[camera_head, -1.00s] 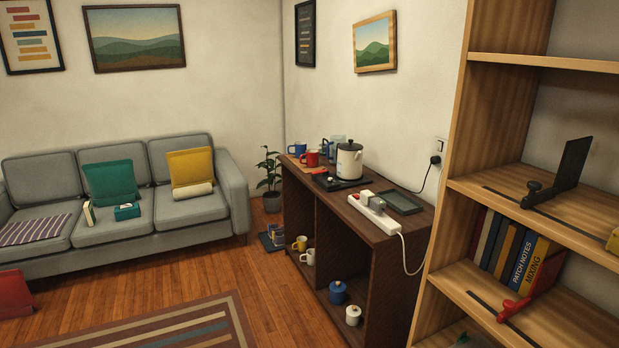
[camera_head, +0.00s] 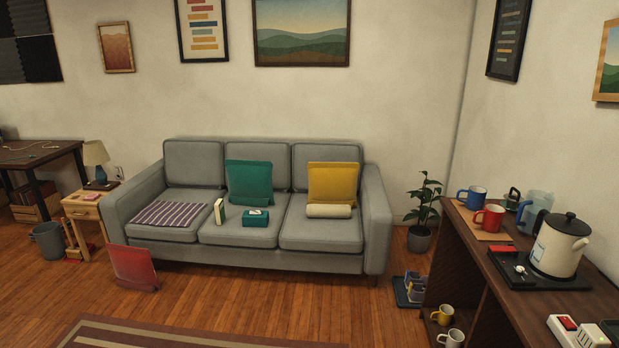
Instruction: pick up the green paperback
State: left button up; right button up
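A thin upright object (camera_head: 219,211) stands on the middle seat of the grey sofa (camera_head: 240,258). It shows a cream face and a narrow green edge and may be the green paperback; it is too small to be sure. A low teal-green box-like thing (camera_head: 255,218) with a pale patch on top lies to its right, apart from it. A green cushion (camera_head: 250,182) leans on the backrest behind them. Neither of my grippers is in view.
A red panel-like object (camera_head: 133,267) stands on the floor before the sofa's left end. A striped rug (camera_head: 170,335) lies in front. A dark cabinet (camera_head: 463,270) with mugs and a kettle (camera_head: 560,245) stands at right. Wood floor before the sofa is mostly clear.

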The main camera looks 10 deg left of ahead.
aim_at(219, 209)
jog(key=i+u, duration=0.1)
jog(key=i, duration=1.75)
jog(key=i+u, duration=0.2)
jog(key=i, duration=0.25)
jog(key=i+u, duration=0.25)
jog(key=i, duration=0.25)
jog(key=i+l+u, duration=0.2)
jog(key=i, duration=0.25)
jog(key=i+l+u, duration=0.2)
jog(key=i, duration=0.25)
jog(key=i+l+u, duration=0.3)
jog(key=i, duration=0.25)
jog(key=i+l+u, duration=0.2)
jog(key=i+u, duration=0.15)
jog(key=i, duration=0.15)
